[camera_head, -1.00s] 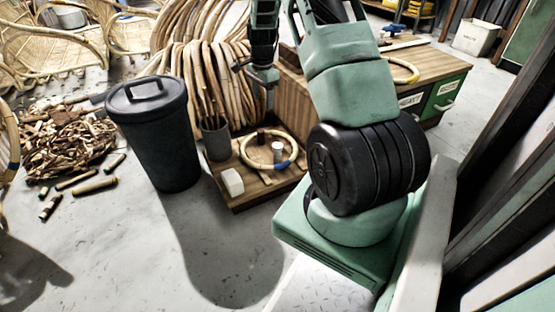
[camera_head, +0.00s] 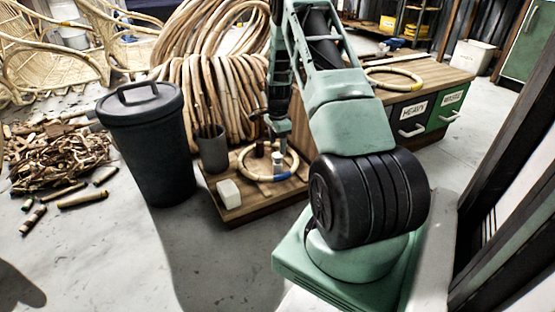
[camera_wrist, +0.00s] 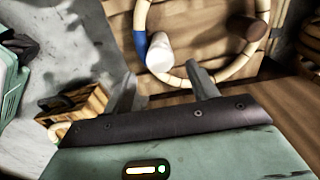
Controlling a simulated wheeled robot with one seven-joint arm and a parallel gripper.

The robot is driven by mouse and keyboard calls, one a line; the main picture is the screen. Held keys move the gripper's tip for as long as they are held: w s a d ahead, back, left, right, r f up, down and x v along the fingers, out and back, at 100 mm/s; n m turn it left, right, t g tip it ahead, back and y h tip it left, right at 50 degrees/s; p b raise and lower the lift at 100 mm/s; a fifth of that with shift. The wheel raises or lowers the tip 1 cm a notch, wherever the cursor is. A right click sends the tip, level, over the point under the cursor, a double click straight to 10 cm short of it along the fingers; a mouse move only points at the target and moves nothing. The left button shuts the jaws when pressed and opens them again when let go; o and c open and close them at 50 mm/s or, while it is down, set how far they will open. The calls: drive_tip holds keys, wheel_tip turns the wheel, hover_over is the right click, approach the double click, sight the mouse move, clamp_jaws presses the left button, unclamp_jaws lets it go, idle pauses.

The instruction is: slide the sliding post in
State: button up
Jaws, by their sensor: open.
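A white post (camera_head: 277,158) stands inside a rattan ring (camera_head: 245,160) on a low wooden board (camera_head: 236,212). It also shows in the wrist view (camera_wrist: 158,50), beside the ring's blue-wrapped stretch (camera_wrist: 140,43). A dark brown post (camera_wrist: 247,28) stands at the ring's other side. The frames do not show which post slides. My gripper (camera_wrist: 163,84) is open and empty, its two fingers apart. The white post appears between and beyond the fingertips in the wrist view. In the head view my gripper is just above the post; contact cannot be told.
A white block (camera_head: 228,194) and a grey pot of sticks (camera_head: 212,150) are on the board. A lidded black bin (camera_head: 148,145) stands to its left. Rattan coils (camera_head: 195,85) are behind. A wooden bench (camera_head: 430,75) with another ring is at right. Floor in front is clear.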

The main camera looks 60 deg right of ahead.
sight(278, 154)
wheel_tip(278, 154, down, 4)
drive_tip(key=shift+f+b, duration=0.15)
drive_tip(key=shift+b, duration=0.75)
drive_tip(key=shift+c, duration=0.4)
